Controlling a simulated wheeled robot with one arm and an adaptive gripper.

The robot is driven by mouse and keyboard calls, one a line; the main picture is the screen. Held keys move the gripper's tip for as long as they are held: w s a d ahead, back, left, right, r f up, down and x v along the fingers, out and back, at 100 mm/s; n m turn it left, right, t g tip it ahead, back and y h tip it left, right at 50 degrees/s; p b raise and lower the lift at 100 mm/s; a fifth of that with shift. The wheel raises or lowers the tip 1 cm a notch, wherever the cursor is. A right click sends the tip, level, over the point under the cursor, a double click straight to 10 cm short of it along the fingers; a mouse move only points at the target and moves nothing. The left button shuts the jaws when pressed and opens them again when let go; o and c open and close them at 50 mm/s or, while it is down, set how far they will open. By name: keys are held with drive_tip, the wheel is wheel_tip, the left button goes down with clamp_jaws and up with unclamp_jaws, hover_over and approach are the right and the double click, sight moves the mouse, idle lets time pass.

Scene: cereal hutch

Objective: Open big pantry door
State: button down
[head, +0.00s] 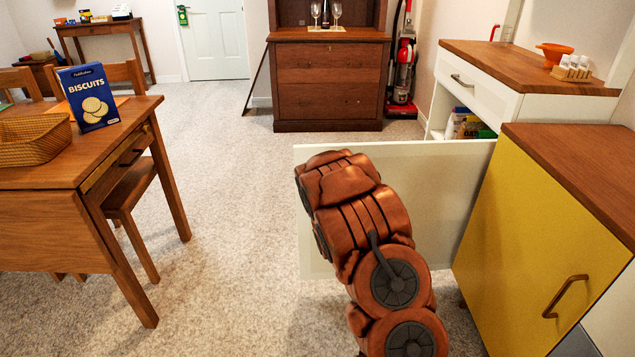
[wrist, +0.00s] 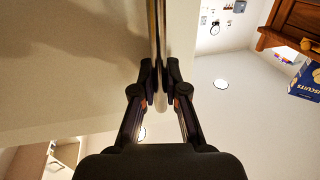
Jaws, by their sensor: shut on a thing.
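The big pantry door (head: 450,190) is a broad white panel. In the head view it stands swung well out from the white pantry cabinet (head: 490,98), across the floor in front of me. My gripper is hidden behind my copper-coloured arm in the head view. In the wrist view my gripper (wrist: 158,85) is shut on a slim upright metallic bar, which looks like the door handle (wrist: 158,45). The pale door face (wrist: 70,65) fills the left of that view.
A yellow cabinet (head: 540,250) with a wooden top stands close on the right. A wooden table (head: 60,175) with a biscuit box (head: 88,98) and a basket (head: 35,138) is on the left. Open carpet (head: 225,200) lies between. Food packs (head: 465,125) show inside the pantry.

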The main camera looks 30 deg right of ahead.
drive_tip(key=shift+s+a, duration=0.2)
drive_tip(key=shift+s, duration=0.2)
drive_tip(key=c, duration=1.4)
unclamp_jaws()
drive_tip(key=shift+d, duration=0.1)
drive_tip(key=shift+c, duration=0.2)
drive_tip(key=shift+o, duration=1.2)
drive_tip(key=shift+s, duration=0.1)
drive_tip(key=v, duration=0.7)
drive_tip(key=shift+s, duration=0.2)
drive_tip(key=shift+r, duration=0.2)
